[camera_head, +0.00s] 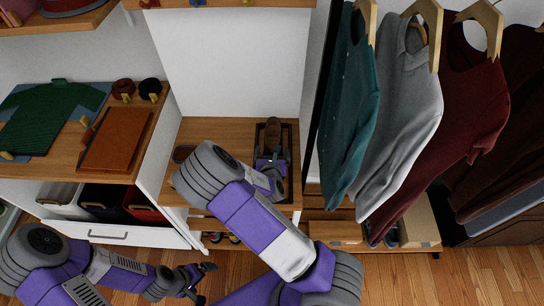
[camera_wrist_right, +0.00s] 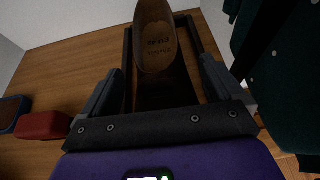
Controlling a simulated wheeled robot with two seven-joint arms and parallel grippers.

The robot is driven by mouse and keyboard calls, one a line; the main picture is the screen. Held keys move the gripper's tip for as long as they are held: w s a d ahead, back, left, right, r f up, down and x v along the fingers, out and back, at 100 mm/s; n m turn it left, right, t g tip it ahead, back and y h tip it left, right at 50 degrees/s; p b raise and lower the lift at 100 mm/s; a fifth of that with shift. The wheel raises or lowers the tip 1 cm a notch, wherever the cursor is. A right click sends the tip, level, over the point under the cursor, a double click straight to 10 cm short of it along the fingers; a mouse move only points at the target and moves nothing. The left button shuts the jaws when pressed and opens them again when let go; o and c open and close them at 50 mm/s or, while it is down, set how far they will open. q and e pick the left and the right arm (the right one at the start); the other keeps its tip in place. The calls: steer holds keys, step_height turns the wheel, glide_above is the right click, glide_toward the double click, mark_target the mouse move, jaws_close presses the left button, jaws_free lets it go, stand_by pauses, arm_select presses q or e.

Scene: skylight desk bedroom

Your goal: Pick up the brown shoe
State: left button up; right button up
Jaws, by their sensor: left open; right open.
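The brown shoe (camera_head: 272,135) sits in a dark-rimmed tray on the wooden shelf, at the middle of the head view. In the right wrist view the shoe (camera_wrist_right: 155,40) shows its insole with printed lettering. My right gripper (camera_wrist_right: 162,66) is open, with one finger on each side of the shoe's near end in that view. I cannot tell whether the fingers touch it. In the head view my right arm partly covers the tray and the near part of the shoe. My left gripper (camera_head: 204,282) is open and empty, low over the floor.
The dark tray rim (camera_wrist_right: 187,34) runs close beside the shoe. A teal shirt (camera_head: 350,110) and other clothes hang just to the right. Red and blue items (camera_wrist_right: 42,126) lie left on the shelf. A desk with a brown leather case (camera_head: 118,140) stands further left.

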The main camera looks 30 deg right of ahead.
steer(key=shift+w+d+f, duration=0.25)
steer(key=shift+w+d, duration=0.05)
steer(key=shift+w, duration=0.3)
steer(key=c, duration=1.3)
